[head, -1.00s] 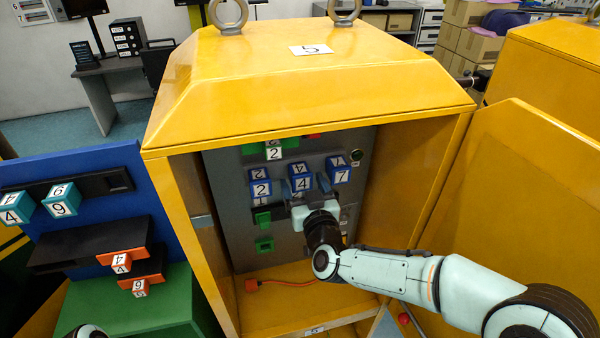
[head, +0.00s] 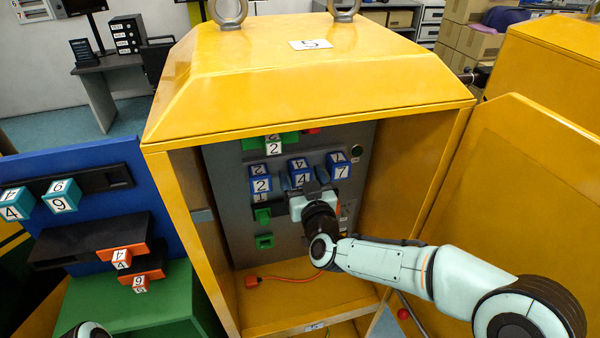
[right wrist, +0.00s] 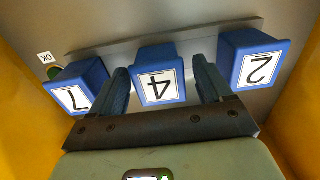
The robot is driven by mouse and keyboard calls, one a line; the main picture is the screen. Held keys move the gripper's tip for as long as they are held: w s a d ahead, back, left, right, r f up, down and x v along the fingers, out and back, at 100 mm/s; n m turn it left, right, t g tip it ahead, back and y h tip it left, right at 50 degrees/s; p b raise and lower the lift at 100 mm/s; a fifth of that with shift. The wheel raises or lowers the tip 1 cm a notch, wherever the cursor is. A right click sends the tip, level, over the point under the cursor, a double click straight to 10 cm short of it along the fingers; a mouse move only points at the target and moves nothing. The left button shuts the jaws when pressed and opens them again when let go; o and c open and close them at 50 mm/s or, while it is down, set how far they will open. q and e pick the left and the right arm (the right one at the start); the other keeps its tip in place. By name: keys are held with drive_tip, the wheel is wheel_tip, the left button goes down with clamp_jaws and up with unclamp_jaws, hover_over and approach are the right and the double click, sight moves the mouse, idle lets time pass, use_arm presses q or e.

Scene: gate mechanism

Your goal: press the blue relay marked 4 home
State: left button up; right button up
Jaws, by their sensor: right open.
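The blue relay marked 4 (head: 299,167) sits in the grey panel inside the yellow cabinet, between the blue relays marked 2 (head: 260,177) and 7 (head: 338,164). In the right wrist view, relay 4 (right wrist: 160,88) shows upside down between the two fingers of my right gripper (right wrist: 161,78). The fingers are open, one on each side of it; I cannot tell whether they touch it. In the head view my right gripper (head: 309,190) is just below and in front of relay 4 and hides part of its lower side. My left gripper is out of view.
The yellow cabinet (head: 300,85) encloses the panel, with side walls close around my right arm. Green blocks (head: 263,216) sit below relay 2. An orange-ended cable (head: 252,282) lies on the cabinet floor. A blue panel (head: 100,185) with other numbered blocks stands left.

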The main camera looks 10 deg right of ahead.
drive_tip(key=c, duration=1)
drive_tip(key=shift+w, duration=0.25)
drive_tip(key=o, duration=1.2)
drive_tip(key=shift+c, duration=0.2)
drive_tip(key=shift+s, duration=0.1)
